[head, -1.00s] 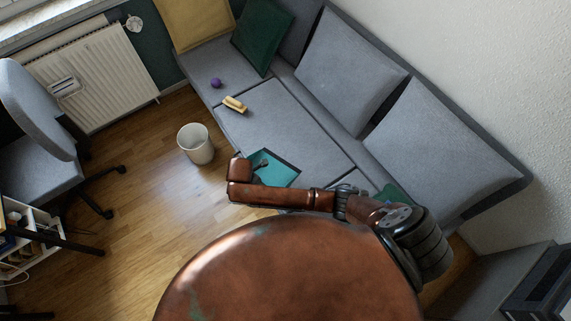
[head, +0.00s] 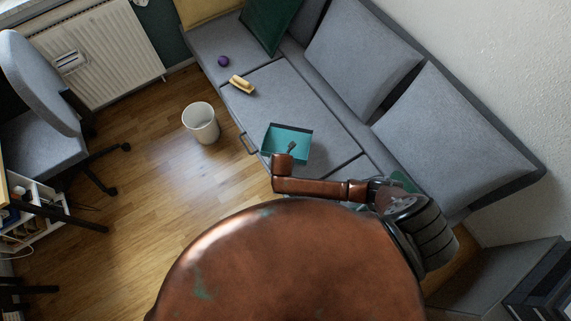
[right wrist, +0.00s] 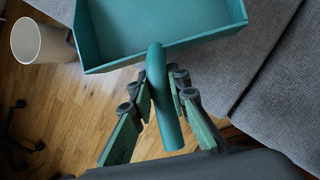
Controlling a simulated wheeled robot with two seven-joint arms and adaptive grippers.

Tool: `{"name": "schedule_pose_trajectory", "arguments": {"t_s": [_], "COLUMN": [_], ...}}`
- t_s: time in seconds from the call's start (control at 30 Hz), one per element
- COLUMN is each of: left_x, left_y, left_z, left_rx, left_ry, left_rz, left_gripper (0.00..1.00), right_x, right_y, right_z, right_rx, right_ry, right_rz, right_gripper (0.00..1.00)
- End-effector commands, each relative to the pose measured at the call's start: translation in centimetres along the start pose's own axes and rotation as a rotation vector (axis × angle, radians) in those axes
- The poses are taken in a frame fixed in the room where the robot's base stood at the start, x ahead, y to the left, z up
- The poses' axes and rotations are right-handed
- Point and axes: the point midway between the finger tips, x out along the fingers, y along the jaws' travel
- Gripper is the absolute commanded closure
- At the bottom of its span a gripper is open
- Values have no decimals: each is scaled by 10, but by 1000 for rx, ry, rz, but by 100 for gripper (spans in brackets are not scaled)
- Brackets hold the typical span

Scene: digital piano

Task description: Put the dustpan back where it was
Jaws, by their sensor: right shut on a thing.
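The teal dustpan (head: 270,143) is in the head view, at the front edge of the grey sofa, open side away from my gripper. In the right wrist view the dustpan's shallow tray (right wrist: 115,30) fills the top and its round handle (right wrist: 160,100) runs down between my fingers. Whether the pan touches the sofa cushion is hard to tell. My left gripper is not in view.
The grey sofa (head: 290,95) bears a yellow brush-like thing (head: 242,84), a purple ball (head: 223,61) and cushions (head: 360,55). A white bin (head: 201,123) stands on the wooden floor, left of the sofa. A desk chair (head: 45,110) is at far left. The floor between them is free.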

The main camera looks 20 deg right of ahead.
Motion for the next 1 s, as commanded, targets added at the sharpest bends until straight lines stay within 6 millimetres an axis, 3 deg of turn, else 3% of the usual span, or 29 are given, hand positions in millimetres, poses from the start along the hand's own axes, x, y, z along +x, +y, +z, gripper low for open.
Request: {"name": "schedule_pose_trajectory", "arguments": {"t_s": [0.27,0.4,0.57,0.87,0.9,1.0], "left_x": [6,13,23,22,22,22], "left_y": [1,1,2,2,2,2], "left_z": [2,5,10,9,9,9], "left_rx": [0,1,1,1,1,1], "left_ry": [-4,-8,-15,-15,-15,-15], "left_rz": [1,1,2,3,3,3], "left_gripper": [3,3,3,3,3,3], "right_x": [17,36,59,59,60,59], "right_y": [-11,-24,-25,-25,-25,-25], "right_z": [4,6,-5,-5,-6,-6], "right_rx": [1,2,1,1,1,1], "right_ry": [-2,-1,0,-2,-1,-1], "right_rz": [1,-3,0,2,1,1], "right_gripper": [100,100,100,100,82,75]}}
